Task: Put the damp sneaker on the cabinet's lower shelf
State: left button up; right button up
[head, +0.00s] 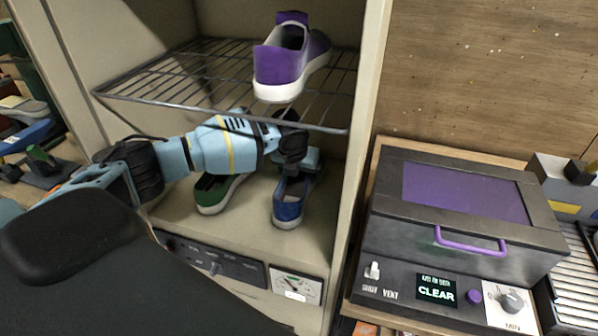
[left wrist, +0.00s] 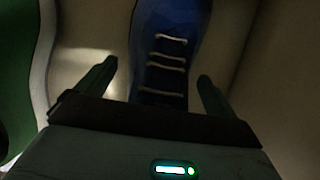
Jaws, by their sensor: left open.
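A blue sneaker (head: 288,207) with a white sole stands on the cabinet's lower shelf (head: 250,240), toward the right. A green sneaker (head: 212,190) stands to its left on the same shelf. A purple sneaker (head: 288,62) stands on the wire rack above. Which sneaker is damp I cannot tell. My left gripper (head: 302,165) is inside the cabinet, below the rack and over the blue sneaker. In the left wrist view its open fingers (left wrist: 157,88) are on either side of the laced blue sneaker (left wrist: 168,45), apart from it. The green sneaker (left wrist: 18,85) shows at the left edge there.
The wire rack (head: 160,93) lies close above my left arm. The cabinet's right wall (head: 362,120) is near the gripper. A control panel (head: 215,262) runs below the shelf. A dark box with a purple window and handle (head: 470,245) stands at the right.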

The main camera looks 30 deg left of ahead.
pick_arm(q)
jog(key=shift+s+r, duration=0.15)
jog(key=shift+r, duration=0.35)
jog(key=shift+v, duration=1.25)
jog(key=s+d, duration=0.1)
jog(key=s, duration=0.3)
jog(key=s+d, duration=0.1)
jog(key=s, duration=0.6)
jog(key=shift+s+d+f, duration=0.15)
jog(key=shift+s+d, duration=0.15)
jog(key=shift+d, duration=0.1)
